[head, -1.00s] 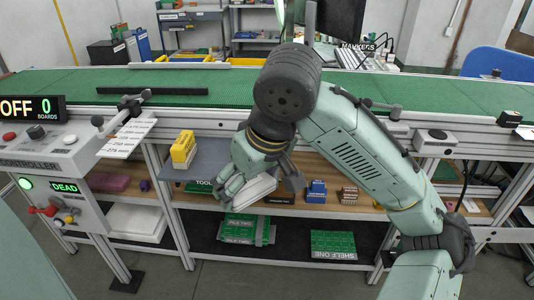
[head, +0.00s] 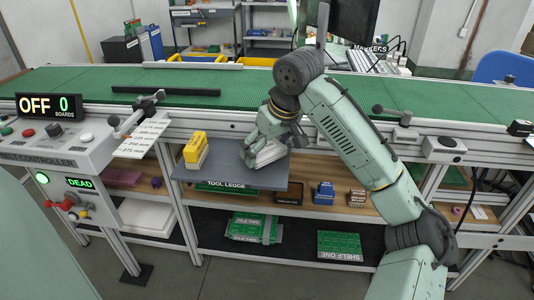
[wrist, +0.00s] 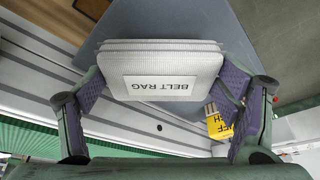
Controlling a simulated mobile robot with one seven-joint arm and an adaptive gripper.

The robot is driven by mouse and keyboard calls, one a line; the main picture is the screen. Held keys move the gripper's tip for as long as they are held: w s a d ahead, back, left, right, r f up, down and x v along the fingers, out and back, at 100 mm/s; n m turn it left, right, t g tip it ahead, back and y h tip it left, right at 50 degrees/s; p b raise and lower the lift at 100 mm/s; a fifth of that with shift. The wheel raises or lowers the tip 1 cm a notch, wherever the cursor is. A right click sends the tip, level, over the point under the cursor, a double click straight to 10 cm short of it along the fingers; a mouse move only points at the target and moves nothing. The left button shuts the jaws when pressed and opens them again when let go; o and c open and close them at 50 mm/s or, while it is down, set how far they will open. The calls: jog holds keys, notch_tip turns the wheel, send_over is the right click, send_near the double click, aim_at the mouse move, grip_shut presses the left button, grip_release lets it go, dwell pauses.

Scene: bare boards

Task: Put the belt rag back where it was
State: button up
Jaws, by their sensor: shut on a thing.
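The belt rag (wrist: 160,62) is a white folded cloth labelled BELT RAG. My gripper (wrist: 162,88) is shut on it, one finger on each side in the wrist view. In the head view the belt rag (head: 266,154) is at my gripper (head: 262,148), over the right part of the grey tool ledge (head: 230,179). I cannot tell whether the rag touches the ledge. A yellow block (head: 195,150) stands on the ledge to the left of the rag.
The green conveyor belt (head: 220,90) runs behind and above the ledge. A dark tray (head: 288,193), a blue box (head: 324,193) and a brown box (head: 357,197) are on the wooden shelf to the right. Green boards (head: 254,228) lie on the lower shelf.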

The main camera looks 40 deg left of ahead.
jog(key=shift+f, duration=1.1)
jog(key=shift+f, duration=0.2)
jog(key=o, duration=1)
jog(key=shift+o, duration=0.2)
jog(key=shift+r, duration=0.1)
